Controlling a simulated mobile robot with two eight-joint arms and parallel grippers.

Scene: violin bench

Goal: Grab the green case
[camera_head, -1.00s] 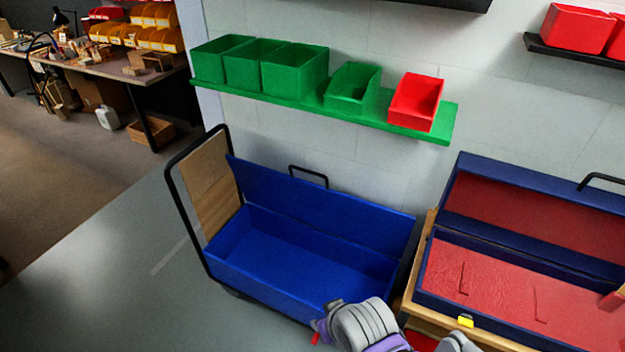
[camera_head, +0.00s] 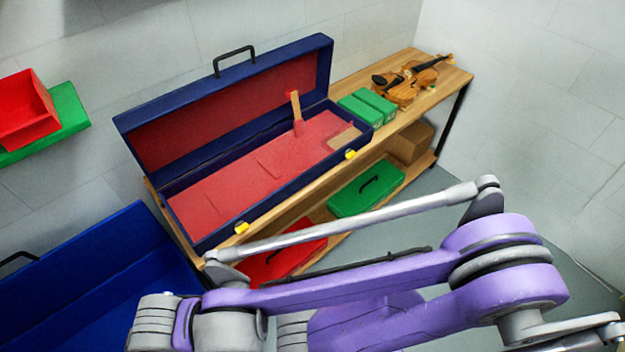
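The green case (camera_head: 378,182) lies flat on the lower shelf of the wooden bench, with a black handle on its upper face. A red case (camera_head: 284,252) with a dark handle lies on the same shelf to its left, partly hidden behind my purple and grey arm. My arm crosses the lower part of the view, in front of the shelf and apart from the green case in the picture. Neither gripper's fingers show.
An open blue violin case (camera_head: 222,232) with red lining stands on the bench top (camera_head: 440,85). Green boxes (camera_head: 368,108) and a violin (camera_head: 408,82) are right of it. A cardboard box (camera_head: 410,143) sits behind the green case. A blue bin (camera_head: 100,270) stands left.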

